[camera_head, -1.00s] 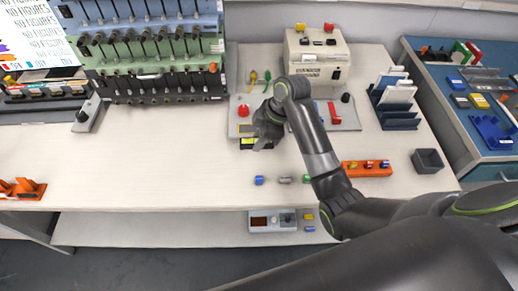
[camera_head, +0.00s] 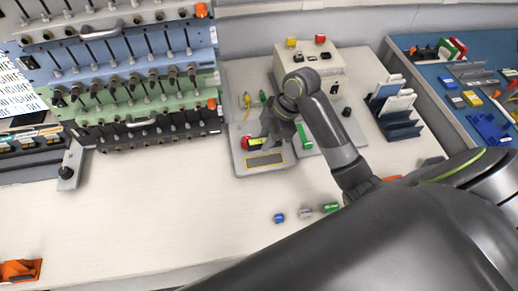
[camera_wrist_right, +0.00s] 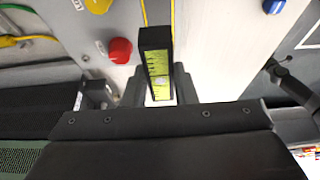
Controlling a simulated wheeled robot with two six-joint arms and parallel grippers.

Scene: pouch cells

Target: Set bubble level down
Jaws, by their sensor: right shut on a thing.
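The bubble level (camera_wrist_right: 156,62) is a black block with a yellow-green scale face. It stands between the fingers of my right gripper (camera_wrist_right: 145,92) in the right wrist view, and the gripper is shut on it. In the head view my right gripper (camera_head: 277,130) is over the grey fixture plate (camera_head: 246,106), and a small yellow-green part of the level (camera_head: 257,142) shows beside it. A dark rectangle with a yellow outline (camera_head: 265,160) lies on the plate just in front of the gripper. I cannot tell whether the level touches the plate. My left gripper is out of view.
A red button (camera_wrist_right: 120,50) is close to the level's left in the wrist view. A beige machine (camera_head: 308,66) stands behind. Blue, grey and green small cylinders (camera_head: 305,211) lie in front. A dark file rack (camera_head: 392,112) is at right. The bench's left middle is clear.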

